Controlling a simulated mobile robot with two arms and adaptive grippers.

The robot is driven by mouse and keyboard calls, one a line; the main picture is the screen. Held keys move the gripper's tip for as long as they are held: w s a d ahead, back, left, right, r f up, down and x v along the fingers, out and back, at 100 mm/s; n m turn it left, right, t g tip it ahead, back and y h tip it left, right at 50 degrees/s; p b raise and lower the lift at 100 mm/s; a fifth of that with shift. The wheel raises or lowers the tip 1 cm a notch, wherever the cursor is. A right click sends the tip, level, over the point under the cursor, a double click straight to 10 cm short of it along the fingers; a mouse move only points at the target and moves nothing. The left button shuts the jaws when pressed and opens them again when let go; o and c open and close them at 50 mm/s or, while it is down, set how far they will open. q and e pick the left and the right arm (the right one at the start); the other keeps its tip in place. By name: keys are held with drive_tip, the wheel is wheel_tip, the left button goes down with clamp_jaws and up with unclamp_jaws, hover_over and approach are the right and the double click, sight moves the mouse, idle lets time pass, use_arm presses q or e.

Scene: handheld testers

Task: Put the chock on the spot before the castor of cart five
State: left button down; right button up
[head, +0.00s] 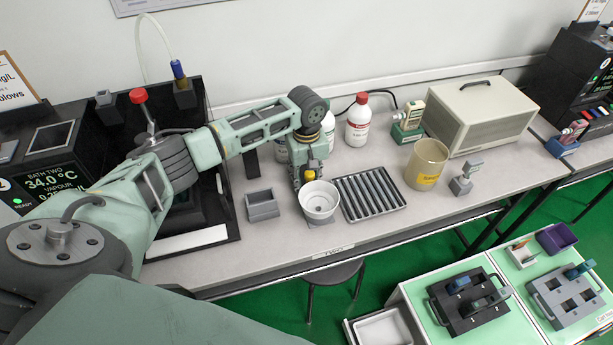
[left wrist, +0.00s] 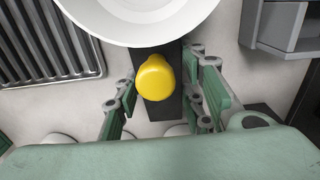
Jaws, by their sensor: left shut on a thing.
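My left gripper (head: 308,182) is over the bench behind a white bowl (head: 319,201). It also shows in the left wrist view (left wrist: 160,88), with its fingers on either side of a dark piece with a rounded yellow knob (left wrist: 155,78). The yellow knob also shows in the head view (head: 310,175). The gripper is shut on this piece; I cannot tell for certain that it is the chock. Carts with pale green tops (head: 411,292) stand on the floor at lower right. I see no castor, spot or cart number. My right gripper is not in view.
The bowl, a ribbed tray (head: 372,194) and a grey open bin (head: 262,205) crowd the gripper. Bottles (head: 358,120), a beige jug (head: 427,163) and a beige case (head: 481,113) stand farther right. Green floor (head: 372,272) shows between bench and carts; a stool (head: 335,272) stands there.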

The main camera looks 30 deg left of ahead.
use_arm(q)
drive_tip(key=c, duration=1.1)
unclamp_jaws()
